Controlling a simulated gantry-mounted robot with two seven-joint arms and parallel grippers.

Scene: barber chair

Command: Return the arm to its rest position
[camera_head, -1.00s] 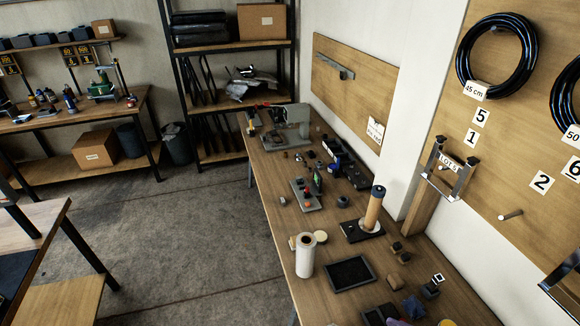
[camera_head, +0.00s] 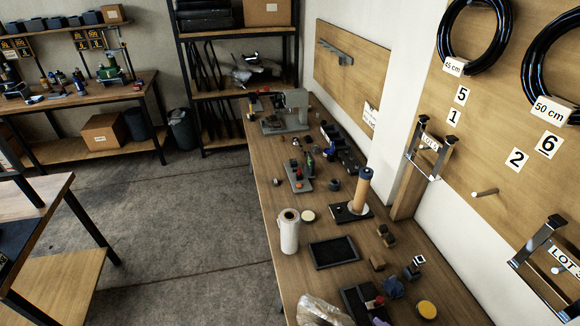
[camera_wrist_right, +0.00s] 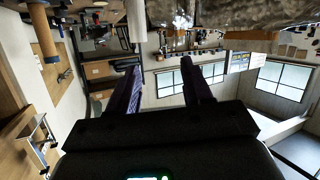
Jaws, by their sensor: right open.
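My right gripper (camera_wrist_right: 162,64) shows only in the right wrist view. Its two dark fingers stand apart with nothing between them. The room appears upside down there, with bright windows behind the fingers. Neither of my arms nor my left gripper shows in the head view. The long wooden workbench (camera_head: 262,190) runs along the wall in the head view.
The bench carries a white roll (camera_head: 289,232), a dark tray (camera_head: 334,252), an upright tan cylinder (camera_head: 362,188) and a clear bag (camera_head: 322,312). Black coils (camera_head: 480,60) hang on the pegboard at right. The floor (camera_head: 180,220) left of the bench is clear.

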